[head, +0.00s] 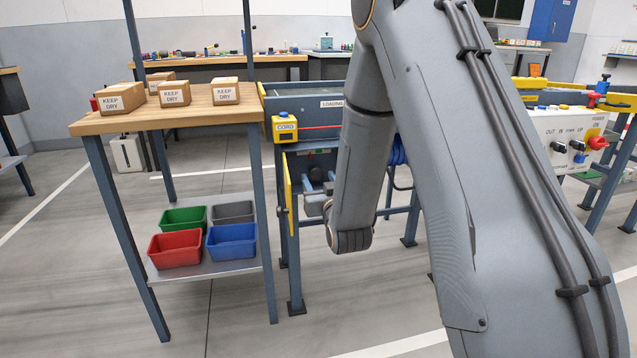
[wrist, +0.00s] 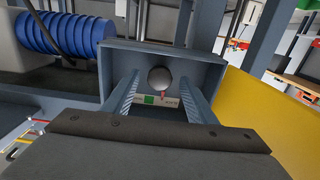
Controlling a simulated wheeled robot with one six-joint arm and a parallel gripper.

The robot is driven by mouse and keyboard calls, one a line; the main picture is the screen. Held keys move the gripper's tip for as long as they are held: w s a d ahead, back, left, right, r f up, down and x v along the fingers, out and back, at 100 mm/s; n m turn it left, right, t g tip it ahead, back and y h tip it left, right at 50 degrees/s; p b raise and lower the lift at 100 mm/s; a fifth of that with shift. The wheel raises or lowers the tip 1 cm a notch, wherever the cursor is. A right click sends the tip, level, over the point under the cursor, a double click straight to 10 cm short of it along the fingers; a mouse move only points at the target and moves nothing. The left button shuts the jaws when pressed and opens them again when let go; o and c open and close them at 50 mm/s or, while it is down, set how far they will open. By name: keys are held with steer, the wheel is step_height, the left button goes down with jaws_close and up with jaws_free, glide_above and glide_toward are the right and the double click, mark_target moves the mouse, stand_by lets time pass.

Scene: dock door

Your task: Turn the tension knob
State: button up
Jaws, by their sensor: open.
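The tension knob (wrist: 159,77) is a round grey knob inside an open blue-grey box (wrist: 116,70) in the wrist view. Below it is a pale scale strip (wrist: 172,102) with a green patch, and a small red pointer shows by the knob. My gripper (wrist: 161,82) is open, its two ribbed fingers on either side of the knob in the picture. I cannot tell whether they touch it.
The open yellow door (wrist: 265,108) stands close on the right in the wrist view. A blue coil (wrist: 66,34) is at upper left. In the head view, a wooden table (head: 190,112) with cartons and several bins below stands left. A control panel (head: 570,135) is at right.

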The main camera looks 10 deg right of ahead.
steer(key=shift+w, duration=0.6)
steer(key=c, duration=1.1)
steer(key=shift+o, duration=0.2)
steer(key=shift+m, duration=0.3)
steer(key=m+p, duration=0.3)
steer(key=m, duration=0.2)
steer(key=shift+r, duration=0.15)
steer(key=m+p, duration=0.2)
steer(key=m, duration=0.4)
steer(key=shift+a+p, duration=0.1)
steer(key=shift+p, duration=0.25)
steer(key=shift+m, duration=0.4)
